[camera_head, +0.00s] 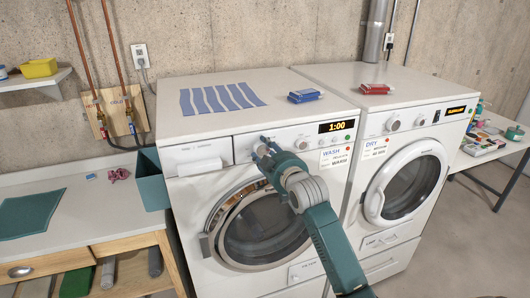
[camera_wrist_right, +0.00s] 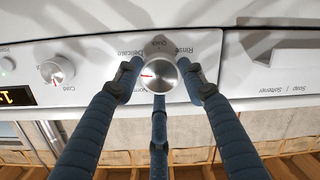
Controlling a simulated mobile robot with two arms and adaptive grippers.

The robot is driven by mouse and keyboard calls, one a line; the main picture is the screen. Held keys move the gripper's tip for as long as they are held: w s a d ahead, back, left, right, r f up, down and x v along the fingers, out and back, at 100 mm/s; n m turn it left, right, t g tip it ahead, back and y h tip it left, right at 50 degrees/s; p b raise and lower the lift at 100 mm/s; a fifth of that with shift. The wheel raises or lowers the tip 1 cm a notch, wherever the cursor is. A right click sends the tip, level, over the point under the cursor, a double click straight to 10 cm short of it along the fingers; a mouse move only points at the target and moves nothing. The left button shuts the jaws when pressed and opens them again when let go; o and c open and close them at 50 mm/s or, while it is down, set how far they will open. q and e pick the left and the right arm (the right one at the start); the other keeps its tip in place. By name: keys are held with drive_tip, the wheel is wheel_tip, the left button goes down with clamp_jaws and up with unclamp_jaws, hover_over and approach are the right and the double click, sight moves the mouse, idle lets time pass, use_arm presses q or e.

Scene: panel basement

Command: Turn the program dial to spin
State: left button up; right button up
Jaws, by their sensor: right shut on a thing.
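The panel appears upside down there. A red mark on the dial points left in this view. My left gripper is not in view.
A smaller knob (camera_wrist_right: 57,71) marked Cold sits beside the dial, near the display. The soap drawer (camera_head: 205,155) is shut. A dryer (camera_head: 410,135) stands right of the washer.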

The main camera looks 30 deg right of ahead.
drive_tip(key=m, duration=0.4)
drive_tip(key=shift+f+y, duration=0.1)
drive_tip(key=shift+y, duration=0.3)
drive_tip(key=m, duration=0.4)
drive_tip(key=shift+d+t+y, duration=0.15)
drive_tip(key=shift+t+y, duration=0.15)
drive_tip(key=shift+t, duration=0.1)
drive_tip(key=m, duration=0.4)
drive_tip(key=shift+m+t, duration=0.3)
drive_tip(key=shift+t, duration=0.1)
drive_tip(key=m, duration=0.4)
drive_tip(key=shift+f+t, duration=0.15)
drive_tip(key=shift+t, duration=0.15)
drive_tip(key=m, duration=0.5)
drive_tip(key=shift+f+t, duration=0.1)
drive_tip(key=shift+t, duration=0.2)
drive_tip(key=m, duration=0.4)
drive_tip(key=m+h, duration=0.1)
drive_tip(key=m, duration=0.4)
drive_tip(key=shift+f+h, duration=0.1)
drive_tip(key=shift+h, duration=0.3)
drive_tip(key=shift+m+h, duration=0.5)
drive_tip(key=shift+m, duration=1.5)
drive_tip(key=shift+f, duration=0.1)
